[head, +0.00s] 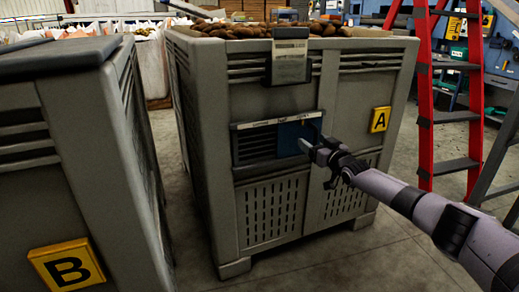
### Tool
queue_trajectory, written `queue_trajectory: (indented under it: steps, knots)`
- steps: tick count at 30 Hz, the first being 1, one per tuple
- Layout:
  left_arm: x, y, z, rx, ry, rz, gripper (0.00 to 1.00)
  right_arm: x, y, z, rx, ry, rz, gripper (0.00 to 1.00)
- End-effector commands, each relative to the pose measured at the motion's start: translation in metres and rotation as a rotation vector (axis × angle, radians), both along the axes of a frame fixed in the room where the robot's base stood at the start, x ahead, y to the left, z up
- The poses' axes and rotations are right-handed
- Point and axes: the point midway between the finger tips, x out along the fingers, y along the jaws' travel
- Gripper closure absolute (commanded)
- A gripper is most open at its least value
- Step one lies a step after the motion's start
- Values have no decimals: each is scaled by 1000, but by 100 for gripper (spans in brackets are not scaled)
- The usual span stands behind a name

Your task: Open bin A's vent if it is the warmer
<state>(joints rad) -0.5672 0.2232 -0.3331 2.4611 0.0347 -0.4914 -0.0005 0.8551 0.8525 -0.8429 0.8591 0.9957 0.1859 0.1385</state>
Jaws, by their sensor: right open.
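Bin A (350,75) is a grey slatted bin heaped with potatoes, with a yellow A plate (380,119). Its vent (255,144) is on the front, with dark slats showing at the left and a blue panel (291,135) over the right part. A grey device (290,62) hangs on bin A's front rim; I cannot read a temperature on it. My right gripper (310,144) is open at the blue panel's right edge; I cannot tell if it touches. Bin B (25,205) stands at the left with a yellow B plate (67,265). My left gripper is out of view.
A red stepladder (424,100) stands just right of bin A. A narrow strip of concrete floor (165,140) separates the two bins. Floor in front of bin A is clear. White sacks and shelves are behind.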

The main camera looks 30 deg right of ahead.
Motion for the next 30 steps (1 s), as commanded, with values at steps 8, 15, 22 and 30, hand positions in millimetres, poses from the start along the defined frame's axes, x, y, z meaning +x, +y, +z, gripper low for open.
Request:
queue_trajectory:
  steps: [8,15,22,30]
  knots:
    - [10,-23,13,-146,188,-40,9,-23,3,9,2,6,1,26]
    - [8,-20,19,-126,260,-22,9,-45,5,10,1,6,1,26]
    - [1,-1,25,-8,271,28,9,-69,7,10,1,6,0,26]
    - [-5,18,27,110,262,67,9,-89,9,6,-1,3,0,26]
